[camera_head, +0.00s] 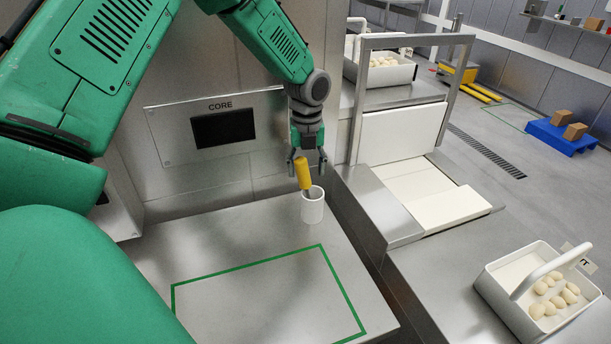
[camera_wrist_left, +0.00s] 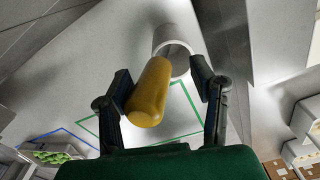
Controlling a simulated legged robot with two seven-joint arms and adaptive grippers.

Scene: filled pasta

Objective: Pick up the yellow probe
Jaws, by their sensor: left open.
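The yellow probe (camera_head: 303,174) has a thick yellow handle and leans in a white cup (camera_head: 313,211) on the steel counter. My left gripper (camera_head: 307,164) hangs over the cup, its fingers apart on either side of the handle's upper end. In the left wrist view the probe (camera_wrist_left: 149,92) lies between the open fingers (camera_wrist_left: 162,80), closer to the left finger. I cannot tell whether that finger touches it. The cup (camera_wrist_left: 174,52) shows behind the probe, and the probe's lower end is hidden inside it. My right gripper is not in view.
A green outlined rectangle (camera_head: 270,262) marks bare counter in front of the cup. A panel labelled CORE (camera_head: 215,127) is on the wall behind. A metal frame with a white chute (camera_head: 405,135) stands right of the cup. A white basket of pale pieces (camera_head: 510,310) is at lower right.

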